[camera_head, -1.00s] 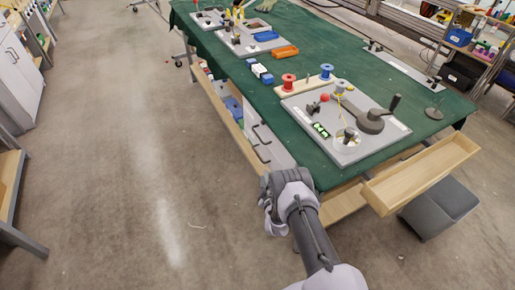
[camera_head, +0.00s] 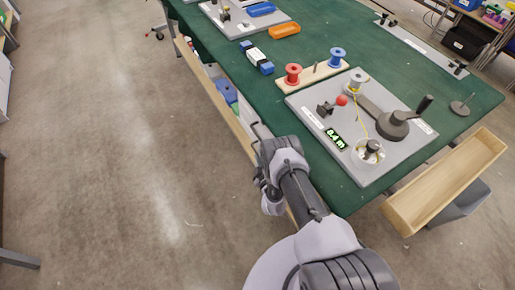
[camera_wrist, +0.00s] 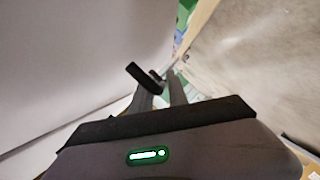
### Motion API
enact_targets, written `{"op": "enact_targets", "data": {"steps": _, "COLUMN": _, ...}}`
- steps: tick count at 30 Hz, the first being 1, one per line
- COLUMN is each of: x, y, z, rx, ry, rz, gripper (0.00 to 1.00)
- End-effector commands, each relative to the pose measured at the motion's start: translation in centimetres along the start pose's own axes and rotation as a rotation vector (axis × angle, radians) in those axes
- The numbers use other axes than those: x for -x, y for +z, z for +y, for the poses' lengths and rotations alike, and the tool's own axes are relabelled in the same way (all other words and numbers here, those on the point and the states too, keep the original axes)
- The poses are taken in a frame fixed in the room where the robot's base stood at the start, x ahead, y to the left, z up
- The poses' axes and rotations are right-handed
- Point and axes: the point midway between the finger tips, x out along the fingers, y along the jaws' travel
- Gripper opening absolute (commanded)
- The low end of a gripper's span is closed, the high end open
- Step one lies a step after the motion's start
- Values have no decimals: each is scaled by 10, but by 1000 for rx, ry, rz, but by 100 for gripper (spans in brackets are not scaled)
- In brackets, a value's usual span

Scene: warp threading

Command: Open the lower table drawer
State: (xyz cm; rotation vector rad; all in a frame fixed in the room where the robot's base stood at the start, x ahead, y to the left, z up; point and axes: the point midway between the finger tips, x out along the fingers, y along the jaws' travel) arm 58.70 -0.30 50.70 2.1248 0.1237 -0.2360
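The white drawer unit (camera_head: 262,131) is under the green table's left side, mostly hidden behind my arm in the head view. In the wrist view a pale drawer front (camera_wrist: 70,60) fills the left, and a black bar handle (camera_wrist: 146,80) stands out from it. My gripper (camera_wrist: 162,88) points toward this handle, with a gap between its two dark fingers. The handle lies at the left fingertip; I cannot tell whether they touch. I also cannot tell which drawer this handle belongs to. In the head view my gripper (camera_head: 262,165) is beside the drawer unit.
An empty wooden tray (camera_head: 420,205) juts out at the table's near end. The concrete floor (camera_head: 110,150) left of the table is clear.

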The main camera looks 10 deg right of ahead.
Motion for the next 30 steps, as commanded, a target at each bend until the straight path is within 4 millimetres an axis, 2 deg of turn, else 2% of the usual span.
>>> {"op": "enact_targets", "data": {"steps": 9, "x": 2, "y": 1, "z": -1, "rx": 0, "ry": 0, "rz": 0, "gripper": 20}}
{"op": "enact_targets", "data": {"steps": 10, "x": 2, "y": 1, "z": -1, "rx": 0, "ry": 0, "rz": 0, "gripper": 18}}
{"op": "enact_targets", "data": {"steps": 13, "x": 1, "y": 1, "z": -1, "rx": 0, "ry": 0, "rz": 0, "gripper": 0}}
{"op": "enact_targets", "data": {"steps": 30, "x": 1, "y": 0, "z": -1, "rx": 0, "ry": 0, "rz": 1, "gripper": 0}}
